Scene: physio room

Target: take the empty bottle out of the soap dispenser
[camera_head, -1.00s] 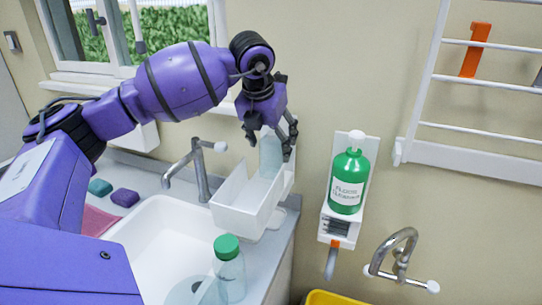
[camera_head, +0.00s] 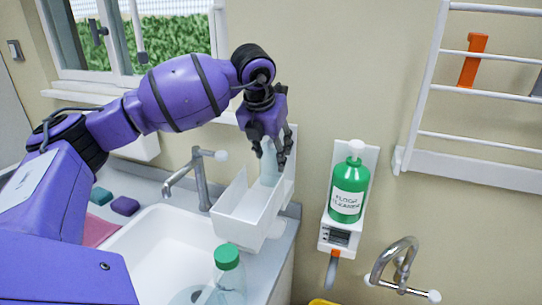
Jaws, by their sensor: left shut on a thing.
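The white soap dispenser (camera_head: 243,228) is an open box fixed to the wall at the back right corner of the sink. A pale, clear, empty-looking bottle (camera_head: 269,165) stands upright at its wall side, its lower end by the dispenser's back part. My left gripper (camera_head: 270,150) reaches down from above and is shut on the upper part of this bottle. The fingers hide the bottle's top. My right gripper is not in view.
A clear bottle with a green cap (camera_head: 228,272) stands at the sink's front right. A green floor cleaner bottle (camera_head: 347,190) sits in a wall holder to the right. A sink tap (camera_head: 198,178) stands left of the dispenser. Wall bars (camera_head: 470,110) are at the upper right.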

